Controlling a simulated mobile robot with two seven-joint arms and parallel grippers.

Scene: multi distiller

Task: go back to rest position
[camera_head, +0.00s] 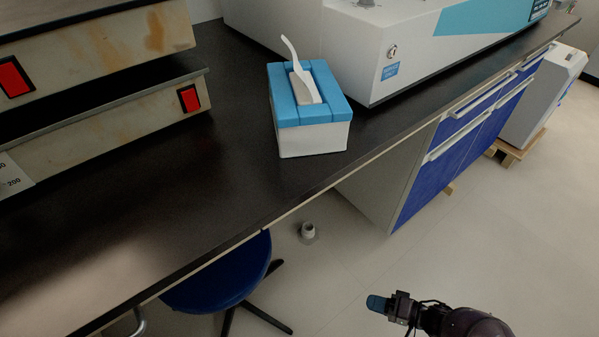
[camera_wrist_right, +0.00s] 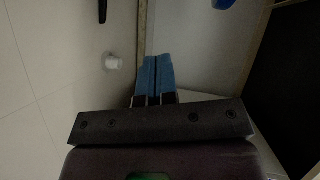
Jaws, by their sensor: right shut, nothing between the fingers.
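My right gripper (camera_head: 378,303) is at the lower right of the head view, out over the floor and clear of the counter. Its blue fingertips are together with nothing between them. In the right wrist view the blue fingers (camera_wrist_right: 154,75) lie side by side, touching. My left gripper is not in the head view.
A dark counter (camera_head: 190,190) runs diagonally, with a blue and white tissue box (camera_head: 312,140) on it. A blue stool (camera_head: 222,280) stands below its edge. Blue cabinets (camera_head: 440,180) are under the counter at right. The floor (camera_head: 480,240) around my right gripper is open.

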